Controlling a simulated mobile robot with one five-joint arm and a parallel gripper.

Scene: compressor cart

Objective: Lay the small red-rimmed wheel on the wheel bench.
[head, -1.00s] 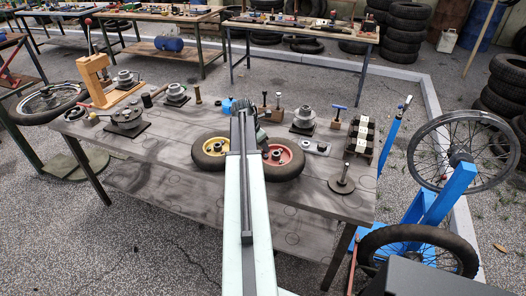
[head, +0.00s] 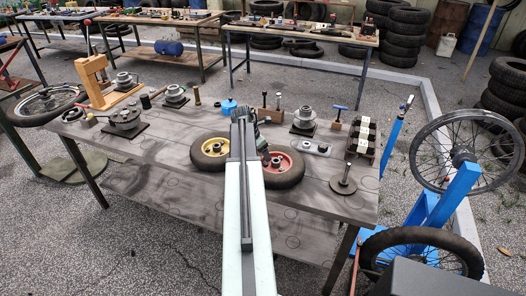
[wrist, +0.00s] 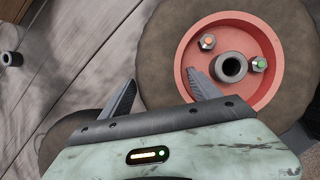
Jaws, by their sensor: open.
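The small red-rimmed wheel (head: 298,174) lies on the near grey bench (head: 150,165), partly hidden by my arm. In the wrist view the red-rimmed wheel (wrist: 275,68) fills the upper right, with a grey hub tube and nuts on its red disc. My gripper (wrist: 160,76) is open and empty. Its right finger overlaps the left part of the red rim in that view, and its left finger is over the bench to the left of the tire. Contact cannot be told.
A yellow-rimmed wheel (head: 209,165) lies just left of the red one. Hub parts, an orange press (head: 95,75), a flanged post (head: 343,182) and a dark block rack (head: 363,138) also stand on the bench. A blue stand (head: 448,195) with a spoked wheel is at right.

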